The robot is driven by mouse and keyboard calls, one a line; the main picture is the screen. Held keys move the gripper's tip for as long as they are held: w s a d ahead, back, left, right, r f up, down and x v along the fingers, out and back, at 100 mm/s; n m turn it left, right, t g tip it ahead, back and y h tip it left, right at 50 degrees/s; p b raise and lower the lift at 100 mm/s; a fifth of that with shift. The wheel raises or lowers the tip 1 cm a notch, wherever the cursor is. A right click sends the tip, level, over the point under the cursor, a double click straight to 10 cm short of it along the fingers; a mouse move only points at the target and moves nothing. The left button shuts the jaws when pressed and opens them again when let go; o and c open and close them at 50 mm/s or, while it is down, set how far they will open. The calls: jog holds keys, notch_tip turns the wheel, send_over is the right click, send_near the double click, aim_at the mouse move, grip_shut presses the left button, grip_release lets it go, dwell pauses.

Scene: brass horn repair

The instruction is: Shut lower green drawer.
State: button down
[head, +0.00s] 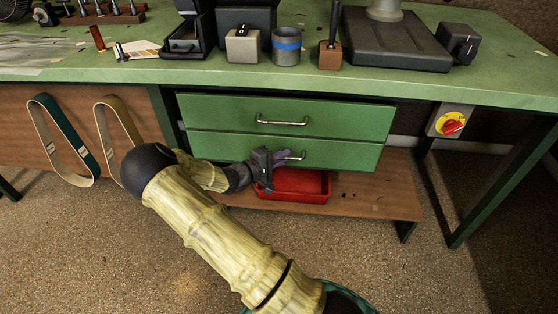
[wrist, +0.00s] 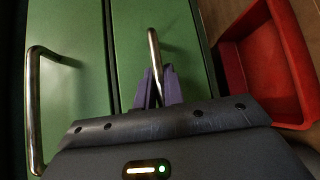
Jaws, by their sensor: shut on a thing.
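The lower green drawer (head: 340,154) sits under the bench top, below the upper green drawer (head: 340,115). In the head view its front looks about flush with the upper one; I cannot tell whether a small gap is left. My gripper (head: 284,157) is at the lower drawer's metal handle (head: 298,156). In the wrist view the purple fingers of my gripper (wrist: 159,88) are shut on the lower handle (wrist: 153,45), one on each side of the bar. The upper drawer's handle (wrist: 33,110) shows at the left, free.
A red tray (head: 305,187) lies on the wooden shelf (head: 365,195) below the drawers. Two sanding belts (head: 44,140) hang at the left. A yellow and red switch (head: 452,125) is on the right. The green bench top (head: 220,79) carries tools and boxes. The floor in front is clear.

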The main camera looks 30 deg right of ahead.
jog(key=c, duration=1.5)
grip_release()
jog(key=shift+w, duration=0.25)
jog(key=shift+d+r, duration=0.1)
jog(key=p+v, duration=0.4)
jog(key=v, duration=1.3)
jog(key=shift+s+a, duration=0.2)
jog(key=shift+a, duration=0.1)
jog(key=shift+s+d, duration=0.1)
jog(key=shift+d, duration=0.05)
